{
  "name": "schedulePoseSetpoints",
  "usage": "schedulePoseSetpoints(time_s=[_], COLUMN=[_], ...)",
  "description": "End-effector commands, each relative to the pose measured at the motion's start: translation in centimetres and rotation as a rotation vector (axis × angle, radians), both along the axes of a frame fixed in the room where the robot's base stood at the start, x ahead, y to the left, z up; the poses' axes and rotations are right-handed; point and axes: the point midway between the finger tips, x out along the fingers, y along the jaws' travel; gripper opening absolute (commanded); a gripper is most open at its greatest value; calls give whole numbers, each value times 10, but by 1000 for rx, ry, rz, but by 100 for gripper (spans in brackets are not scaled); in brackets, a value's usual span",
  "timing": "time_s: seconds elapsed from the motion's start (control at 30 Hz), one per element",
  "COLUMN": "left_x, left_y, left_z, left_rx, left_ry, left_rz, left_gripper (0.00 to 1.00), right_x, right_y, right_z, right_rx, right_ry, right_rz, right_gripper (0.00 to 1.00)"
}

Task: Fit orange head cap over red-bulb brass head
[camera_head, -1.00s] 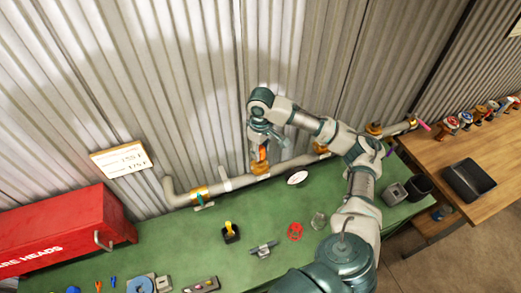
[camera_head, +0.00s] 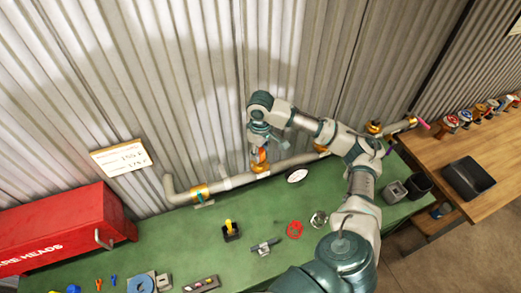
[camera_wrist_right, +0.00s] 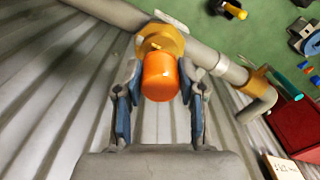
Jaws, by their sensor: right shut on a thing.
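The orange head cap (camera_wrist_right: 160,78) is between the fingers of my right gripper (camera_wrist_right: 159,72) in the right wrist view. The fingers are shut on its sides. Just beyond the cap is a brass fitting (camera_wrist_right: 160,40) on the grey pipe. In the head view my right gripper (camera_head: 259,150) points down at this fitting (camera_head: 259,167). The cap overlaps the fitting in the wrist view, so how far it sits over the head cannot be told. The red bulb is hidden. My left gripper is not in view.
The grey pipe (camera_head: 235,181) runs along the corrugated wall, with other brass fittings (camera_head: 199,192) on it. The green bench (camera_head: 190,235) holds a yellow-handled tool (camera_head: 230,231), a red ring (camera_head: 294,230) and a red box (camera_head: 65,230). A wooden table (camera_head: 455,205) stands right.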

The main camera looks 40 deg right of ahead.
Motion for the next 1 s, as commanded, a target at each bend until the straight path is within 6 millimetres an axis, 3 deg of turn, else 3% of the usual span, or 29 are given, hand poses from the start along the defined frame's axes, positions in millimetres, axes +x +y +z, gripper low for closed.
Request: schedulePoseSetpoints(time_s=[0.77,0.8,0.9,1.0], left_x=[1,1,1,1], left_y=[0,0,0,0], left_z=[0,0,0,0], left_rx=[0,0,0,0], left_ry=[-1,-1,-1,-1], left_rz=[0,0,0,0], left_gripper=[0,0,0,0], right_x=[0,0,0,0], right_y=[0,0,0,0], right_z=[-19,-19,-19,-19], right_rx=[0,0,0,0], right_ry=[0,-1,-1,-1], right_rz=[0,0,0,0], right_gripper=[25,47,69,69])
